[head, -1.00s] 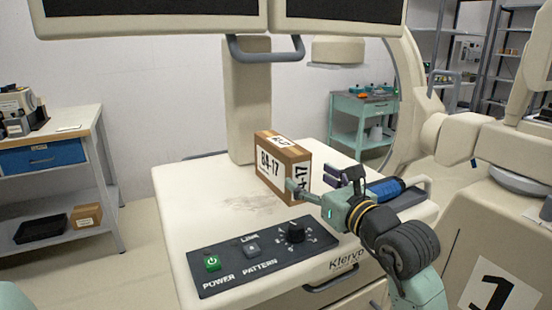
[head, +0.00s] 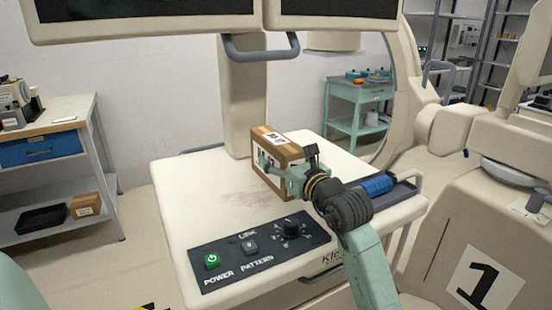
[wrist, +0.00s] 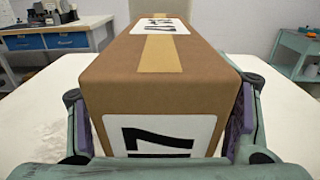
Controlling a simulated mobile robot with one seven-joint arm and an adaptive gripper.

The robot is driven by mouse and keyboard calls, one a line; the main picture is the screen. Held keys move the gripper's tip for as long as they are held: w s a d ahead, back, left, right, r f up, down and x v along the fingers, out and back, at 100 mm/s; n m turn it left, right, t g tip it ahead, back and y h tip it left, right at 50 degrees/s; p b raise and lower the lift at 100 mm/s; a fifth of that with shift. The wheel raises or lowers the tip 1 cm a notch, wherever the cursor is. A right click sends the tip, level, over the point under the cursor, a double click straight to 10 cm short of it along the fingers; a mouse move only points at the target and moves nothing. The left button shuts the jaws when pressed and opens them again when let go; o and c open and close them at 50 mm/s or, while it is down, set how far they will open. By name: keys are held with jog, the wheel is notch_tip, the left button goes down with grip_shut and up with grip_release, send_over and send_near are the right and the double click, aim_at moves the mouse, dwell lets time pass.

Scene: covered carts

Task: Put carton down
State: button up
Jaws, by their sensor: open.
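The carton (head: 281,139) is a brown box with tan tape and white labels with black print. It stands upright on the white top of the cart (head: 190,190), towards the back. My gripper (head: 281,173) is around the carton's near end, one finger on each side. In the wrist view the carton (wrist: 160,75) fills the middle, between the fingers of my gripper (wrist: 165,125). The fingers are open, with a narrow gap showing at the left one; I cannot tell whether the right one touches. My gripper hides part of the carton's near face.
A control panel (head: 240,262) with a green button and a knob lies at the cart's front. A blue cylinder (head: 378,185) lies in a tray on the right. A column (head: 243,110) rises behind the carton. The cart top left of the carton is clear.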

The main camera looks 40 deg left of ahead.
grip_shut()
dwell(0.8)
jog(key=shift+r, duration=0.15)
